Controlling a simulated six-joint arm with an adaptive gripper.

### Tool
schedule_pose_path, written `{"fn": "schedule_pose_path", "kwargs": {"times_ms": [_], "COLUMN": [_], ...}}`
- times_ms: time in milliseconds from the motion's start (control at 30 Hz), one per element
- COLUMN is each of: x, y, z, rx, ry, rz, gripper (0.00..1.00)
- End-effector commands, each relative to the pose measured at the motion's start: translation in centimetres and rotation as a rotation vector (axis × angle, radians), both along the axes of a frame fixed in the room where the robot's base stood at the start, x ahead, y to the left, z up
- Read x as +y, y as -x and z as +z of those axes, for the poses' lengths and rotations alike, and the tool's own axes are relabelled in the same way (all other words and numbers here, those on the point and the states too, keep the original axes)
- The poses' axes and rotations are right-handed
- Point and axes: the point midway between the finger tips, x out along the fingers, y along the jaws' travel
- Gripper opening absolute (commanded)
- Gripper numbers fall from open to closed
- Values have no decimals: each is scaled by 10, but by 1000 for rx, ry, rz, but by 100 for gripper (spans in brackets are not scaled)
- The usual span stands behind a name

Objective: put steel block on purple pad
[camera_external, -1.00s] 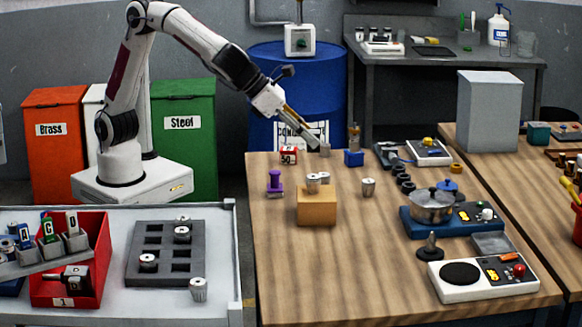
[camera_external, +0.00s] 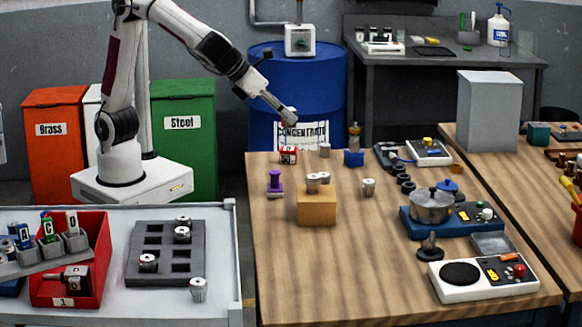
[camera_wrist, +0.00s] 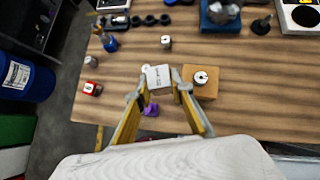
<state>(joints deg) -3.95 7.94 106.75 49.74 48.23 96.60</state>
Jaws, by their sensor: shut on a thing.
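In the wrist view the block sits between the fingertips (camera_wrist: 160,92). A purple thing (camera_external: 275,182) stands at the table's left side, left of the tan box. It also shows in the wrist view (camera_wrist: 151,109), just below the held block and partly covered. I cannot make out a separate flat purple pad.
A tan box (camera_external: 317,208) with metal parts on top stands beside the purple thing. A red block marked 50 (camera_external: 289,154), a grey cylinder (camera_external: 325,150) and a blue block (camera_external: 354,158) stand along the back edge. The wooden table's front left is clear.

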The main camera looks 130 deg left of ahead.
Motion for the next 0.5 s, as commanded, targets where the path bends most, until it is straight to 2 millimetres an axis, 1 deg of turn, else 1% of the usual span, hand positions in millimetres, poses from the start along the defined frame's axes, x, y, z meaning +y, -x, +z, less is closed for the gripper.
{"fn": "schedule_pose_path", "kwargs": {"times_ms": [33,200,467,500], "x": [5,15,25,26], "y": [11,39,71,73], "z": [1,0,-1,-5], "rx": [-2,-5,-9,-6], "ry": [-1,-5,-11,-13], "rz": [23,84,155,158], "gripper": [0,0,0,0]}}
